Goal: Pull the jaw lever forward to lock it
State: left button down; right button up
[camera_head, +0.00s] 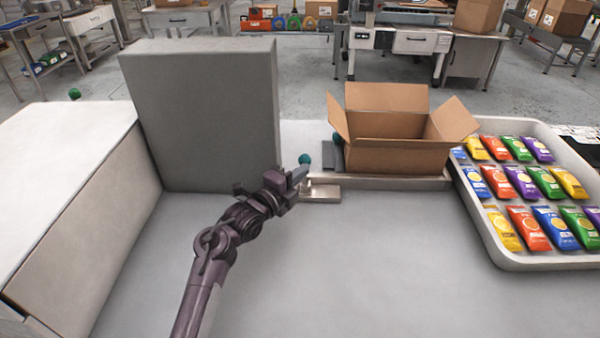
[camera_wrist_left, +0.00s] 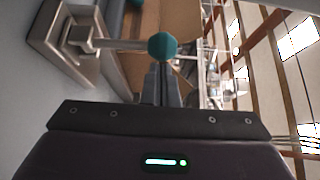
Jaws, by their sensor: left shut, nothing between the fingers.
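The jaw lever has a teal ball knob (camera_head: 305,159) and stands at the left end of the metal fixture (camera_head: 322,194). In the left wrist view the knob (camera_wrist_left: 162,46) sits just beyond my fingertips, on a metal rod (camera_wrist_left: 115,44) that runs to a bracket. My left gripper (camera_head: 300,172) is shut and empty, its fingertips right at the knob; I cannot tell whether they touch it. My right gripper is not in view.
An open cardboard box (camera_head: 400,155) sits on the fixture. A white tray (camera_head: 487,235) of colourful packets lies at the right. A tall grey block (camera_head: 205,115) stands at the left, beside a white-topped cabinet (camera_head: 55,150). The front of the table is clear.

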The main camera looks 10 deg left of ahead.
aim_at(301, 156)
pick_arm(q)
jog(key=w+r+g+p, duration=0.1)
jog(key=p, duration=0.1)
jog(key=w+n+g+p, duration=0.1)
jog(key=p, duration=0.2)
jog(key=shift+w+a+r+n+y, duration=0.1)
jog(key=shift+a+r+n+y, duration=0.2)
jog(key=shift+r+y, duration=0.1)
jog(key=shift+w+f+n+g+p, duration=0.1)
jog(key=shift+w+n+g+p, duration=0.25)
jog(key=shift+w+g, duration=0.15)
jog(key=shift+w+a+f, duration=0.1)
jog(key=shift+w+f, duration=0.05)
jog(key=shift+w, duration=0.5)
